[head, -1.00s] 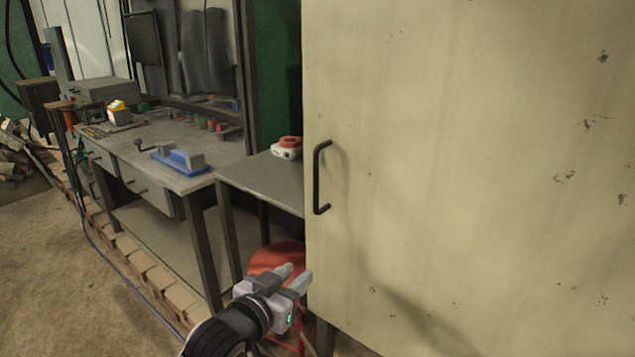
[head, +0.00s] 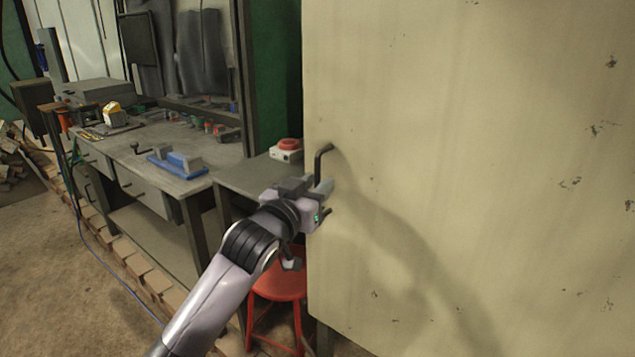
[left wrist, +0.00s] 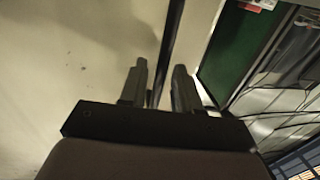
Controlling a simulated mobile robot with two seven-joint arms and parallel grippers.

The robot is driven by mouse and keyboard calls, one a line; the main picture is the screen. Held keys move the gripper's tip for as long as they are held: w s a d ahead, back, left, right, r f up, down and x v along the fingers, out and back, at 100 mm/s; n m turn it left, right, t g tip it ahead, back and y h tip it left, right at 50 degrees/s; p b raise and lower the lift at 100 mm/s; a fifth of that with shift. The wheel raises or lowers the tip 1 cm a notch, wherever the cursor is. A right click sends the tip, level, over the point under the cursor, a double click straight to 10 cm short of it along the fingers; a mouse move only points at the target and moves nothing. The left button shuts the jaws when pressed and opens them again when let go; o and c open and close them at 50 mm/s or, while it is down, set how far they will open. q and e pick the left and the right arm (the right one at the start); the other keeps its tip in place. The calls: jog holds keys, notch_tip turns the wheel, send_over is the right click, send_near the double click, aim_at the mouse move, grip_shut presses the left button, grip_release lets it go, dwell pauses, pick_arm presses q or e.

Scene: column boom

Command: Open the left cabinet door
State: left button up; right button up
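The cabinet door (head: 450,130) is a large cream panel with chipped paint, and it looks shut. Its dark vertical bar handle (head: 318,164) is near the door's left edge, with its middle hidden by my gripper. My left gripper (head: 317,187) is at the handle's lower half. In the left wrist view, the handle (left wrist: 172,40) runs between the two fingers of the left gripper (left wrist: 158,78). The fingers are apart, with a gap visible beside the bar, so they are around it but not closed on it. My right gripper is not in view.
A grey side table (head: 245,178) with a red and white item (head: 287,150) stands left of the cabinet. A red stool (head: 280,287) stands below my left arm. A workbench (head: 170,185) is further left.

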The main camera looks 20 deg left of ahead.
pick_arm(q)
jog(key=shift+w+d, duration=0.1)
jog(key=shift+w, duration=0.55)
grip_shut()
jog(key=shift+s, duration=0.1)
